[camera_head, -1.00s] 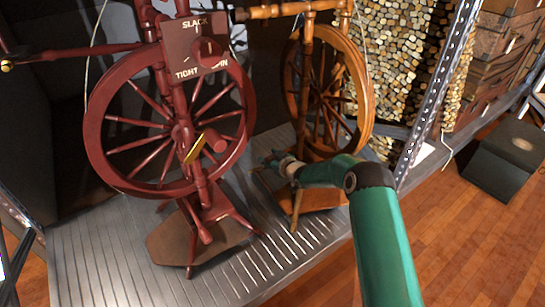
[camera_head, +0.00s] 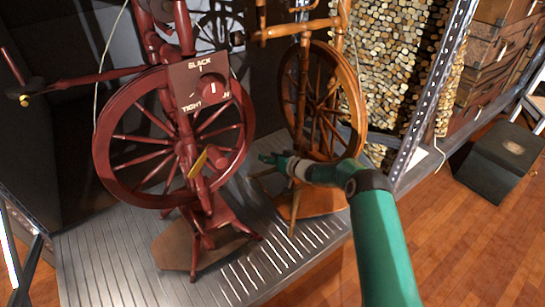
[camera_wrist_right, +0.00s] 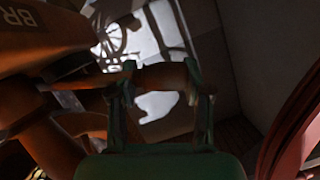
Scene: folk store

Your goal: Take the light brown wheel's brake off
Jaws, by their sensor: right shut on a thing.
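The light brown spinning wheel (camera_head: 359,100) stands upright behind the dark red one, on the ribbed metal platform. My right gripper (camera_head: 272,160) is low at the left of the light brown wheel, partly lost against the dark background. In the right wrist view my right gripper (camera_wrist_right: 163,78) is shut on a brown wooden peg (camera_wrist_right: 162,77), which lies across between its fingers. A brown wooden part with the letters "BR" (camera_wrist_right: 40,30) is at the upper left there; the rest of the word is cut off. My left gripper is not in view.
The dark red spinning wheel (camera_head: 107,148), with a "SLACK / TIGHT" knob board (camera_head: 186,82), stands close at the left of my right gripper. A perforated metal post (camera_head: 432,100) and a dark box (camera_head: 497,165) are at the right. The wooden floor in front is clear.

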